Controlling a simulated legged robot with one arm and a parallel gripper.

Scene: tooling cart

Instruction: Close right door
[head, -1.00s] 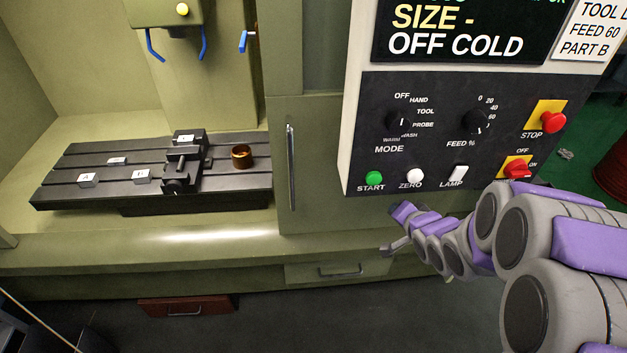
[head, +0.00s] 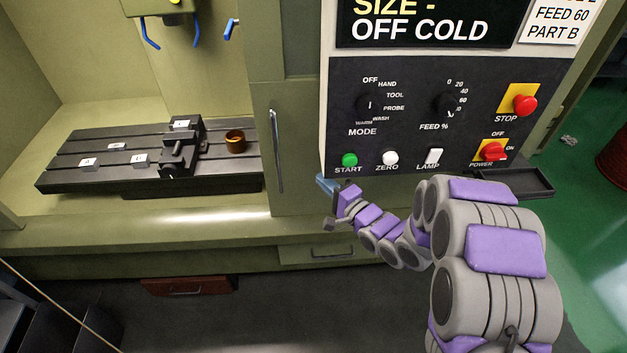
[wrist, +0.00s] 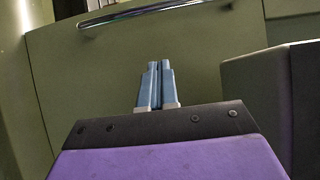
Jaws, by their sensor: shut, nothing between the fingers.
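The right door is a green panel (head: 258,170) at the right of the machine's opening, with a vertical metal bar handle (head: 277,150). The opening to its left is uncovered and shows the machine's inside. In the wrist view the handle (wrist: 150,13) crosses the top of the green door panel (wrist: 100,65). My gripper (head: 325,185) is right of the handle and low, just below the control panel's lower left corner. In the wrist view my gripper (wrist: 159,66) has its blue fingers together with nothing between them, apart from the handle in the picture.
The control panel (head: 430,110) overhangs close above my arm, with buttons and knobs. Inside the opening are a slotted table (head: 70,180), a vise (head: 178,150) and a copper-coloured ring (head: 235,142). A drawer (head: 325,252) lies below. A black tray (head: 525,182) is at right.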

